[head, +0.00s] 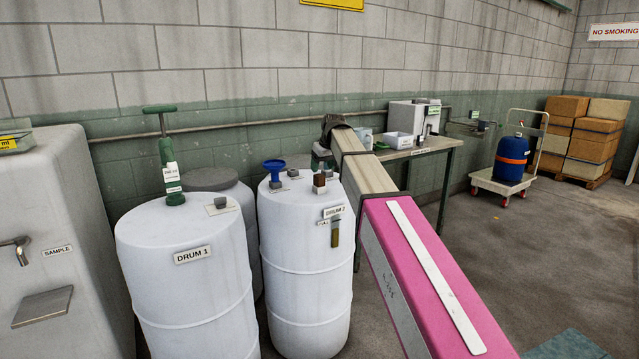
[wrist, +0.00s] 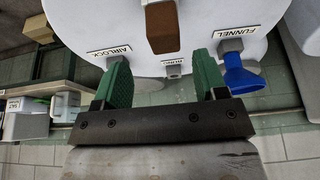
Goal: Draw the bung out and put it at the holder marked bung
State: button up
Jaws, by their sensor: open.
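The bung (head: 319,182) is a brown block standing upright on the white top of drum 2 (head: 300,270) in the head view. In the wrist view the bung (wrist: 160,27) shows large at the top, between the lines of the two green fingers and ahead of their tips. My gripper (wrist: 160,62) is open and empty, with its fingers spread; I see no contact with the bung. A small grey holder (wrist: 173,67) marked BUNG stands at the drum's rim, and its top looks empty. In the head view my gripper is small and partly hidden behind my arm.
The holder marked AIRLOCK is at left in the wrist view, partly hidden by a finger. The blue funnel (wrist: 240,75) sits at the holder marked FUNNEL (wrist: 231,45). Drum 1 (head: 190,290) with a green pump (head: 170,160) stands left; a bench (head: 425,150) stands behind.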

aim_at(320, 175)
jog(key=shift+s+x, duration=0.15)
jog(key=shift+x, duration=1.15)
jog(key=shift+s+x, duration=0.2)
jog(key=shift+x, duration=1.15)
jog(key=shift+a, duration=0.1)
jog(key=c, duration=1)
